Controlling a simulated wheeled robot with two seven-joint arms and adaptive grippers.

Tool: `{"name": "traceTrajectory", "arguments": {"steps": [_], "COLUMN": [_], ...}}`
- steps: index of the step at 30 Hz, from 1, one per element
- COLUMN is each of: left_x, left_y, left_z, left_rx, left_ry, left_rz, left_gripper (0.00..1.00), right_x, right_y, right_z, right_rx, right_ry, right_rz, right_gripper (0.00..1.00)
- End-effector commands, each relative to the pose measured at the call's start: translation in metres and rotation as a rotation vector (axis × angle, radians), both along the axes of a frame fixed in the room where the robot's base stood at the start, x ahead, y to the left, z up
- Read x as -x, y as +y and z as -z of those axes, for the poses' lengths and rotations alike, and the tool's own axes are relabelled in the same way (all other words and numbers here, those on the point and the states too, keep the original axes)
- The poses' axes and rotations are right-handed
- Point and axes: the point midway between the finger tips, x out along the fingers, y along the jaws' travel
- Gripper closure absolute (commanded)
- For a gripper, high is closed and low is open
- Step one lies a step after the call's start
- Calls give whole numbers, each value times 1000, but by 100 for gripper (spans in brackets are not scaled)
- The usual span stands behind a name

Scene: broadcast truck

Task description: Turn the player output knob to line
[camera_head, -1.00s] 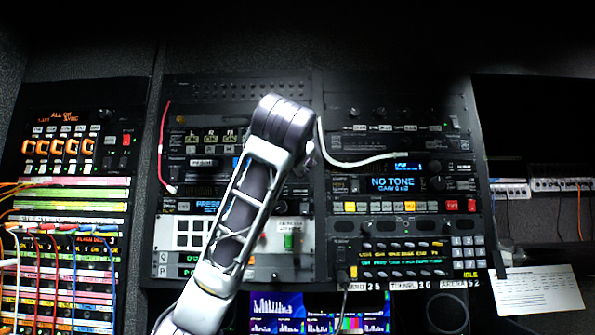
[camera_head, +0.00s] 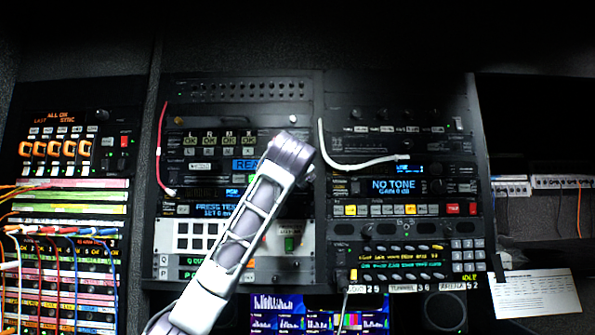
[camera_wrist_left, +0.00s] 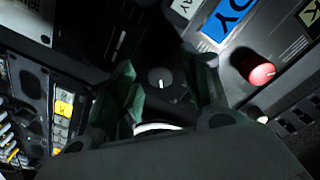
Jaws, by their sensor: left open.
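In the left wrist view, a round black knob (camera_wrist_left: 160,77) with a white pointer line sits on a dark panel. The pointer points down in the picture. No label around it is readable, so I cannot confirm it as the player output knob. My left gripper (camera_wrist_left: 163,88) is open, its dark greenish fingers on either side of the knob. I cannot tell whether they touch it. In the head view my left arm hides the gripper and this knob. My right gripper is in neither view.
A red knob (camera_wrist_left: 262,74) is close to the right finger, below a blue screen (camera_wrist_left: 231,17). In the head view, a white cable (camera_head: 362,162) hangs right of my arm and a red cable (camera_head: 160,145) left. Rack panels with several buttons surround the arm.

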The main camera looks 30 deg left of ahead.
Motion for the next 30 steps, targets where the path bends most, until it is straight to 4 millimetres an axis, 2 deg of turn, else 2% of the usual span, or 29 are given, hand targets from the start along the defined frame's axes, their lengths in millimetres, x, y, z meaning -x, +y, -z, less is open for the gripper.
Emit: {"name": "traceTrajectory", "arguments": {"steps": [6, 16, 26, 27, 30], "left_x": [-10, -11, -11, -11, -11], "left_y": [6, 6, 6, 6, 6], "left_z": [0, 0, 0, 1, 1], "left_rx": [-1, -1, -1, -1, 3], "left_ry": [0, 0, 0, 0, -1], "left_rz": [0, 0, 0, 0, 0], "left_gripper": [53, 53, 95, 98, 98], "right_x": [0, 0, 0, 0, 0], "right_y": [0, 0, 0, 0, 0], "right_z": [-5, -4, -4, -4, -4], "right_rx": [0, 0, 0, 0, 0], "right_ry": [0, 0, 0, 0, 0], "right_rz": [0, 0, 0, 0, 0], "right_gripper": [60, 60, 60, 60, 60]}}
